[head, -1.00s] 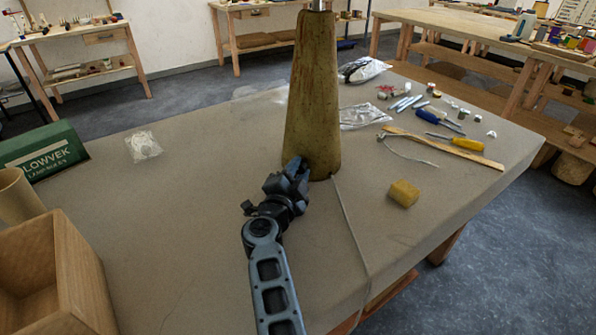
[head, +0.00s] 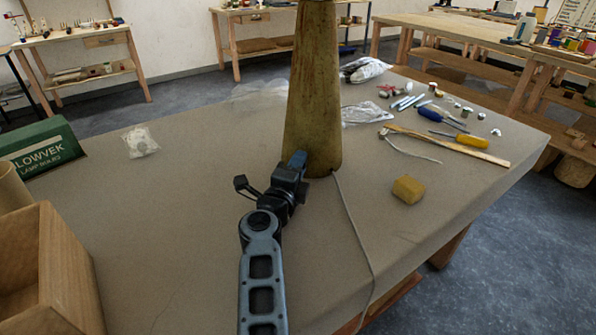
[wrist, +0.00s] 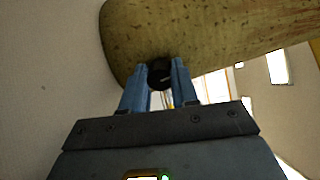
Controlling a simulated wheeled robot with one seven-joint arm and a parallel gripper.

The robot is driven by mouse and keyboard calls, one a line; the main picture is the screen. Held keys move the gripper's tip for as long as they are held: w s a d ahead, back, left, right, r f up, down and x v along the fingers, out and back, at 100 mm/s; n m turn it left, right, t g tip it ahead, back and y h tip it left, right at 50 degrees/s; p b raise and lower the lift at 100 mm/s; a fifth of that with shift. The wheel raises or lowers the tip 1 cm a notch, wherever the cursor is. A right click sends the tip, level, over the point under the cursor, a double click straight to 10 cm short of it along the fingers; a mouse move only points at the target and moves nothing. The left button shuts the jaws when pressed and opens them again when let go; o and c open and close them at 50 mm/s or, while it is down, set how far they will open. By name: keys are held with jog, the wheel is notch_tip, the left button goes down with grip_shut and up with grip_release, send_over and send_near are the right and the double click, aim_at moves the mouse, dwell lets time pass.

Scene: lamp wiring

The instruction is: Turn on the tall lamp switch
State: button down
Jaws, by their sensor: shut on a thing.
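The tall lamp (head: 314,90) has a tapering, worn yellow-brown base that stands upright on the workbench; its top is cut off in the head view. In the wrist view, the lamp base (wrist: 200,30) fills the top. A round dark switch knob (wrist: 160,74) sits on its lower side. My gripper (wrist: 158,80) has its two blue fingers on either side of the knob, shut on it. In the head view, my gripper (head: 298,160) reaches the foot of the lamp, and the knob is hidden behind the fingers.
A grey cord (head: 357,235) runs from the lamp over the bench's front edge. A yellow block (head: 408,189) lies to the right, with screwdrivers (head: 472,141) and a wooden strip (head: 450,146) beyond. A green box (head: 40,148) and wooden crate (head: 70,270) stand left. The bench left of the lamp is mostly clear.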

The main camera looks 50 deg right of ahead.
jog(key=m+b, duration=0.1)
jog(key=m, duration=0.1)
jog(key=m+b, duration=0.1)
jog(key=m, duration=0.2)
jog(key=shift+f+m, duration=0.2)
jog(key=shift+m, duration=0.1)
jog(key=shift+r+m+b, duration=0.1)
jog(key=shift+m+b, duration=1)
jog(key=shift+m, duration=1.1)
jog(key=c, duration=0.9)
grip_release()
jog(key=shift+o, duration=0.2)
jog(key=shift+r, duration=0.1)
jog(key=shift+b+v, duration=0.6)
jog(key=shift+v, duration=3.3)
